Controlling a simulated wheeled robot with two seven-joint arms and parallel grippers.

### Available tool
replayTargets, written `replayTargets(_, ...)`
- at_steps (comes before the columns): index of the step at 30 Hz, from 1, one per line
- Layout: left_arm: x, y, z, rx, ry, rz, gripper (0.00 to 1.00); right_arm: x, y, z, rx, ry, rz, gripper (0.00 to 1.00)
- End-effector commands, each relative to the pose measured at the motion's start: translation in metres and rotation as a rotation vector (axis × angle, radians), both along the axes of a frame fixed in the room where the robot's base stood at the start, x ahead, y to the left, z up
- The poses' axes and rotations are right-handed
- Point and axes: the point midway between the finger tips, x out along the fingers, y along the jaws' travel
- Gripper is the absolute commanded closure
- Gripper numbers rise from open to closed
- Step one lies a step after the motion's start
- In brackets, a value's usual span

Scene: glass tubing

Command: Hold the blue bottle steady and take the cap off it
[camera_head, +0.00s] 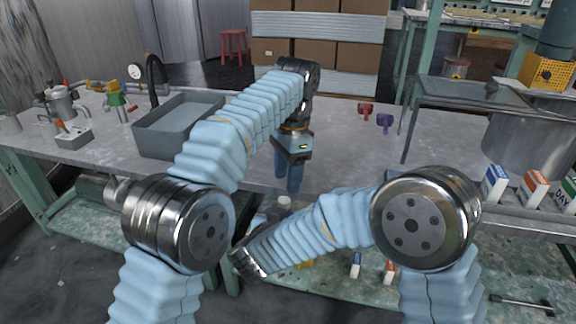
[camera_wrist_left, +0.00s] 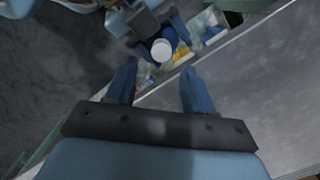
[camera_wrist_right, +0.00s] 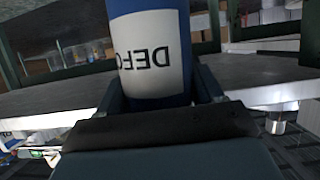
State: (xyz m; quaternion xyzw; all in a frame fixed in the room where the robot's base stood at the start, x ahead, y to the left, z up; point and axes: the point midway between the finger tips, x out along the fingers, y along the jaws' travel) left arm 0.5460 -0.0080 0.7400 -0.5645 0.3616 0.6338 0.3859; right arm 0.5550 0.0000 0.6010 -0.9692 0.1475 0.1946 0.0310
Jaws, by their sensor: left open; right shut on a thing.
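My right gripper (camera_wrist_right: 160,92) is shut around the blue bottle (camera_wrist_right: 176,20), which has a white label with dark letters. In the head view the bottle is mostly hidden behind my right forearm, and its white cap (camera_head: 284,201) shows just below the left gripper. In the left wrist view the round white cap (camera_wrist_left: 161,50) faces the camera, on the bottle between the right gripper's fingers. My left gripper (camera_head: 289,186) is open and points down above the cap. Its fingers (camera_wrist_left: 158,82) are apart with nothing between them, and the cap appears beyond their tips.
The grey worktable (camera_head: 345,160) has its front edge close to both grippers. A grey basin (camera_head: 178,125) stands on the left. Red (camera_head: 365,109) and purple (camera_head: 385,122) items lie at the back right. Small boxes (camera_head: 495,184) stand at the far right. The middle of the tabletop is clear.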

Motion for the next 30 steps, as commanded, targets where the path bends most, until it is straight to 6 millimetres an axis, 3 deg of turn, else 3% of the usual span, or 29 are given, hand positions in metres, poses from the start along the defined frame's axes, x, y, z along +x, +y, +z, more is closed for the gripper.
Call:
replayTargets(4,0.000,-0.002,0.014,0.006,-0.050,0.282,0.47,0.000,0.000,0.000,0.000,-0.001,0.000,1.00)
replayTargets(10,-0.001,-0.002,0.017,0.006,-0.073,0.435,0.47,0.000,0.000,0.000,0.000,-0.001,0.001,1.00)
replayTargets(22,-0.002,0.002,-0.042,0.007,-0.072,0.441,0.47,0.000,0.000,0.000,0.000,-0.001,0.000,1.00)
replayTargets(30,-0.002,0.003,-0.059,0.005,-0.075,0.440,0.47,0.000,0.000,0.000,0.000,-0.001,0.000,1.00)
